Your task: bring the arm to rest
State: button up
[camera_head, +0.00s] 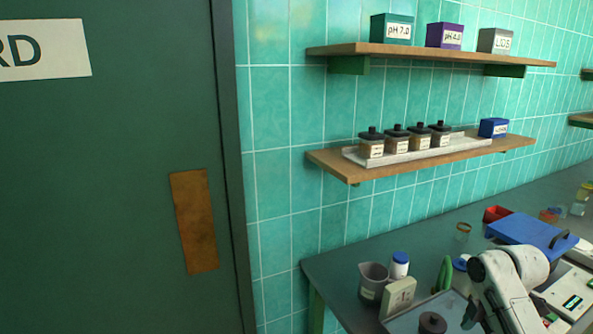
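My white and grey arm (510,284) shows at the lower right, bent over the dark bench (345,262). Its lower part runs out of the bottom of the picture. I cannot make out my gripper or its fingers in this view. A small dark shape lies against the arm's left side, and I cannot tell what it is.
Near the arm are a grey jug (372,283), a white bottle with a blue cap (399,265), a blue lidded box (531,235) and a red container (496,214). Bottles line a tray (400,157) on the lower wall shelf. A green door (110,180) is left.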

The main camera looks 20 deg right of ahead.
jog(key=s+a+f+m+t+y+b, duration=0.1)
jog(key=s+a+f+m, duration=0.15)
jog(key=a+f, duration=0.65)
jog(key=s+a+f+m+y+b, duration=0.15)
jog(key=a+m, duration=0.25)
jog(key=a, duration=1.1)
jog(key=s+a+f+m+h+b, duration=0.1)
jog(key=s+f+m, duration=0.1)
jog(key=s, duration=0.7)
jog(key=s+a+f+m+g+h+b, duration=0.1)
jog(key=s+f+m+h, duration=0.1)
jog(key=s+m, duration=0.3)
jog(key=s+f, duration=0.1)
jog(key=s, duration=0.3)
jog(key=shift+s+a, duration=0.2)
